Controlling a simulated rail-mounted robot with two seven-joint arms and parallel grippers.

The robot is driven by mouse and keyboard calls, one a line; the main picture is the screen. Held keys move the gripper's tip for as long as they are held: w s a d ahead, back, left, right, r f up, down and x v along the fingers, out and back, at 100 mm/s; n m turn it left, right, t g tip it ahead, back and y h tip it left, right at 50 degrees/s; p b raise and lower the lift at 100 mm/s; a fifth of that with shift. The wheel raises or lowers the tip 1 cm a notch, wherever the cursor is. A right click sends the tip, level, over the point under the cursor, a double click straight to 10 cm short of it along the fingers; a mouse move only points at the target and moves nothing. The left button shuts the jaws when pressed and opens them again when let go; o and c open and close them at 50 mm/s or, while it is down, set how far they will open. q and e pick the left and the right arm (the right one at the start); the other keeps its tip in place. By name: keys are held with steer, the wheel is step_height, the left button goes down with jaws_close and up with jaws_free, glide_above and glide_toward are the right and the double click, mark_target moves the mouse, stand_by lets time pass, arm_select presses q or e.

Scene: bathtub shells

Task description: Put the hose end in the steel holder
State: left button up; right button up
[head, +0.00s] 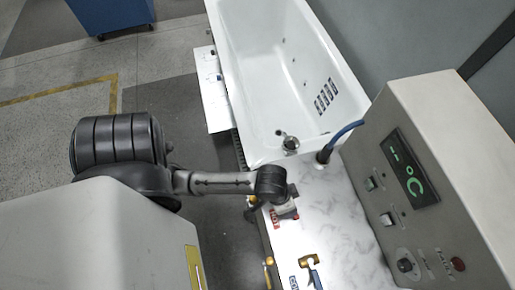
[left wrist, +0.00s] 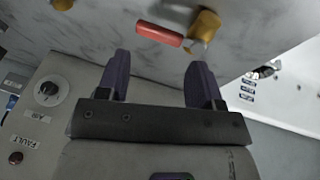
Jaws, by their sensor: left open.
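A blue hose (head: 345,132) comes from behind the control box in the head view. It runs down to a dark collar (head: 323,156) on the marble-patterned ledge beside the tub. I cannot tell whether this collar is the hose end or a fitting around it. No steel holder can be clearly made out. My left gripper (left wrist: 160,60) is open, its two dark fingers apart over the ledge with nothing between them. In the head view my left wrist hides most of it. The hose does not show clearly in the left wrist view.
A white bathtub (head: 262,80) with a chrome fitting (head: 290,143) stands behind the ledge (head: 335,220). A control box (head: 430,160) stands at the right. A red handle (left wrist: 160,34) and yellow valve (left wrist: 203,28) are beyond my fingers. A blue cabinet (head: 110,14) is far left.

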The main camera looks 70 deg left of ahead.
arm_select(q)
steer(key=s+a+m+y, duration=0.2)
steer(key=s+a, duration=0.1)
steer(key=s, duration=0.5)
steer(key=shift+a, duration=0.35)
steer(key=shift+r, duration=0.1)
step_height(320, 180, up, 15)
steer(key=p, duration=1.5)
steer(key=shift+w, duration=0.1)
